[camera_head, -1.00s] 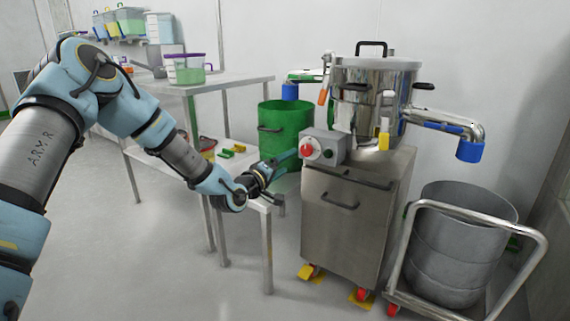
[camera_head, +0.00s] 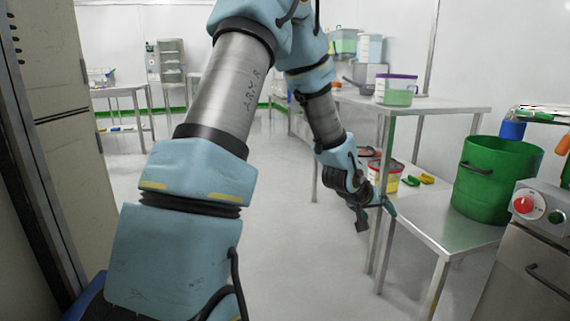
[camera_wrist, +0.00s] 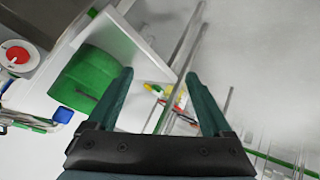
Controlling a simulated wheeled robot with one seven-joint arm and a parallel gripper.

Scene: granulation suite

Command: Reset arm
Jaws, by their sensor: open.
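My gripper (camera_head: 376,214) hangs at the end of my arm in the head view, in front of the left end of a low steel table (camera_head: 440,232). In the wrist view my gripper (camera_wrist: 160,88) shows two dark green fingers spread apart with nothing between them. Beyond the fingers are the green bucket (camera_wrist: 88,78) and small coloured items, blurred. I cannot tell whether the gripper touches the table leg behind it.
The green bucket (camera_head: 495,180) stands on the low table. A white tub with a red lid (camera_head: 384,178) and yellow and green scoops (camera_head: 418,179) are near it. A steel machine with a red knob (camera_head: 524,205) is at right. A beige cabinet (camera_head: 50,120) is at left. Floor between is clear.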

